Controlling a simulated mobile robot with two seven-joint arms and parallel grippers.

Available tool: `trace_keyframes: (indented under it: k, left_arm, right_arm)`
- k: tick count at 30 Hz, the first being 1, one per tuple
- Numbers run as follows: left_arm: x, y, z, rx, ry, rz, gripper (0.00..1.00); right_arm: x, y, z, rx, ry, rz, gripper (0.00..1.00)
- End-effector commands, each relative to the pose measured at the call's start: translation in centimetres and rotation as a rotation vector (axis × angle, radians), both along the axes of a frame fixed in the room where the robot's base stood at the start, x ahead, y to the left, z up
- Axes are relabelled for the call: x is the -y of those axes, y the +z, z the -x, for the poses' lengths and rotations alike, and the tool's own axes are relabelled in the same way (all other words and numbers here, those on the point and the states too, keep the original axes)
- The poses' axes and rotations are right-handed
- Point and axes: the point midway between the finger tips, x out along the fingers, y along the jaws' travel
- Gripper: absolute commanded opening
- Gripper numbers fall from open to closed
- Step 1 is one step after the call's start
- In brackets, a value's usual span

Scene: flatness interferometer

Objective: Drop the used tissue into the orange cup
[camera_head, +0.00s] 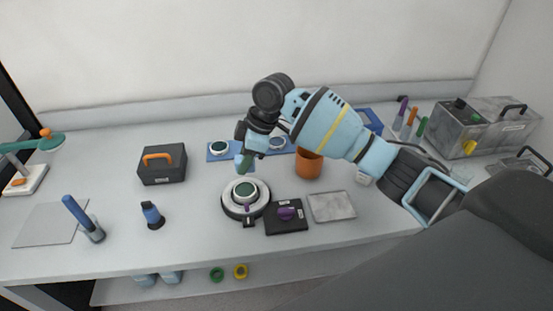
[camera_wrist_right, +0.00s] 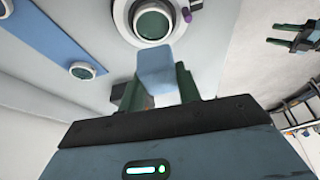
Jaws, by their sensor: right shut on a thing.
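My right gripper (camera_head: 244,163) is shut on a pale blue folded piece, which looks like the used tissue (camera_wrist_right: 158,72); it shows between the green fingers (camera_wrist_right: 158,92) in the right wrist view. In the head view the gripper is above and just behind the round instrument, and the tissue is hard to make out. The orange cup (camera_head: 308,168) stands upright to the right of the gripper, its top partly hidden by my right arm. My left gripper (camera_wrist_right: 288,36) shows at the right of the right wrist view, with its fingers apart and empty.
The round instrument with a green disc (camera_head: 246,198) is below the gripper. A black box with a purple knob (camera_head: 285,218) and a grey plate (camera_head: 332,207) lie in front of the cup. A blue strip with rings (camera_head: 217,150) lies behind. A black case (camera_head: 162,165) is left.

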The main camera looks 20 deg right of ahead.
Motion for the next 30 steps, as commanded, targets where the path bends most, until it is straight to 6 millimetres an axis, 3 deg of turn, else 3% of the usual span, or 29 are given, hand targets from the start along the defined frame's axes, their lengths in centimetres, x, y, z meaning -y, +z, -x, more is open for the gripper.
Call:
trace_keyframes:
  k: [21,30]
  left_arm:
    - [-0.9,-1.7,1.2,-0.035,-0.009,-0.023,0.48]
    - [-0.9,-1.8,1.3,-0.037,-0.008,-0.023,0.48]
  right_arm:
    - [4.4,2.2,7.0,0.003,-1.034,0.004,0.1]
    - [5.0,2.7,8.2,0.0,-1.216,0.001,0.1]
